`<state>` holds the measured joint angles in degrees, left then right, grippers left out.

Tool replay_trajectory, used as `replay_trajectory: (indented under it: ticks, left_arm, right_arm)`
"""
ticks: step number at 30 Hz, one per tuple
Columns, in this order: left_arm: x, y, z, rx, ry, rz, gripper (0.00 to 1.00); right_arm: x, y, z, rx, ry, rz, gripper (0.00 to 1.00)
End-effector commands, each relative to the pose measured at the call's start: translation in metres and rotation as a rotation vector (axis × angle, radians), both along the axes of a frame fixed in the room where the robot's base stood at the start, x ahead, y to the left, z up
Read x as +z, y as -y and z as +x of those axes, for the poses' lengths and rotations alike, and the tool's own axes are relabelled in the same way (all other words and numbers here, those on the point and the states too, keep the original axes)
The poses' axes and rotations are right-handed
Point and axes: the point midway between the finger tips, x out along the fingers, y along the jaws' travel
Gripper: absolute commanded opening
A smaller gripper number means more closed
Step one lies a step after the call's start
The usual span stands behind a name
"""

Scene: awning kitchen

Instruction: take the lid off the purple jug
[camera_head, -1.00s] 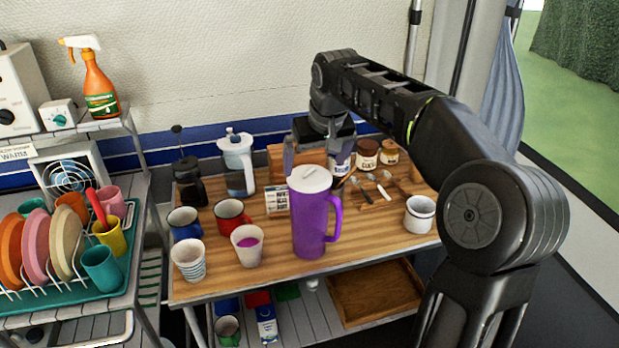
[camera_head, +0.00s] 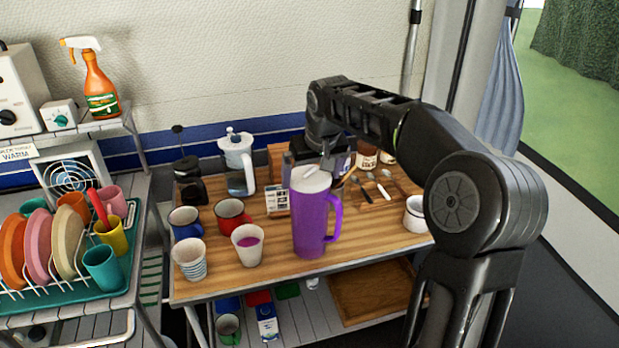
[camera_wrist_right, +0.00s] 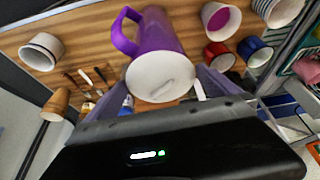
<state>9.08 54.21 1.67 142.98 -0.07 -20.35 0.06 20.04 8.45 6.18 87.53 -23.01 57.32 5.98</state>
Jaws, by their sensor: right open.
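The purple jug (camera_head: 310,222) stands upright near the front middle of the wooden table (camera_head: 365,240), its handle to the right. Its white lid (camera_head: 311,181) sits on top, with a raised ridge across it. My right gripper (camera_head: 316,163) is open and empty just behind and above the lid; the arm partly hides it. In the right wrist view the lid (camera_wrist_right: 160,77) shows between the open fingers, with the jug (camera_wrist_right: 157,32) beyond; I cannot tell whether a finger touches it. My left gripper is not in view.
A white cup with purple contents (camera_head: 247,246), a striped cup (camera_head: 190,260), and red (camera_head: 232,216) and blue (camera_head: 186,222) mugs stand left of the jug. A white mug (camera_head: 414,214) and spoons are to the right.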

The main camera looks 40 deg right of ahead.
Motion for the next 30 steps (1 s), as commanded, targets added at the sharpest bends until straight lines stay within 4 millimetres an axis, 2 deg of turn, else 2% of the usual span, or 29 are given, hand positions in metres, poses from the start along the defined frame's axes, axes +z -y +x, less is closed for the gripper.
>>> replay_trajectory:
  ticks: [10,26,30]
  left_arm:
    - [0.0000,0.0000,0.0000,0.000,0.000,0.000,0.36]
    - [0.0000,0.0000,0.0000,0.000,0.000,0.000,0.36]
    - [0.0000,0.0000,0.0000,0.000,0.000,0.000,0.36]
  right_arm:
    - [0.0005,-0.0001,-0.0001,0.000,0.000,0.000,1.00]
    - [0.0005,-0.0001,-0.0001,0.000,0.000,0.000,0.57]
    - [0.0006,-0.0001,0.0000,0.000,0.000,0.000,0.56]
